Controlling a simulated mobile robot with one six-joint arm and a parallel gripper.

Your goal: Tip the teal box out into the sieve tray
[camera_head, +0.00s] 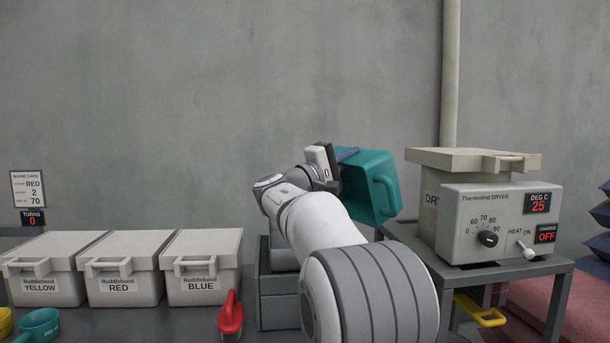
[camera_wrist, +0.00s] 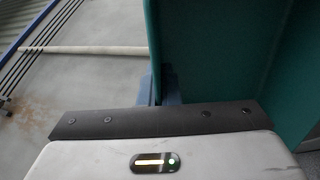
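The teal box (camera_head: 366,185) is held up in the air in the head view, tilted, with a handle on its right side. It fills the right part of the wrist view (camera_wrist: 212,50). My gripper (camera_wrist: 160,90) has its blue fingers at the box's wall, seemingly one on each side of it, and is shut on it. The fingers show only in part in the head view, at the box's upper left edge. What is inside the box is hidden. I cannot make out the sieve tray in either view.
Lidded bins labelled yellow (camera_head: 45,270), red (camera_head: 125,270) and blue (camera_head: 203,270) stand at left. A red-handled scoop (camera_head: 231,316) and a teal cup (camera_head: 40,326) lie in front. The dryer (camera_head: 500,225) stands on a grey stand (camera_head: 470,268) at right, close to the box.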

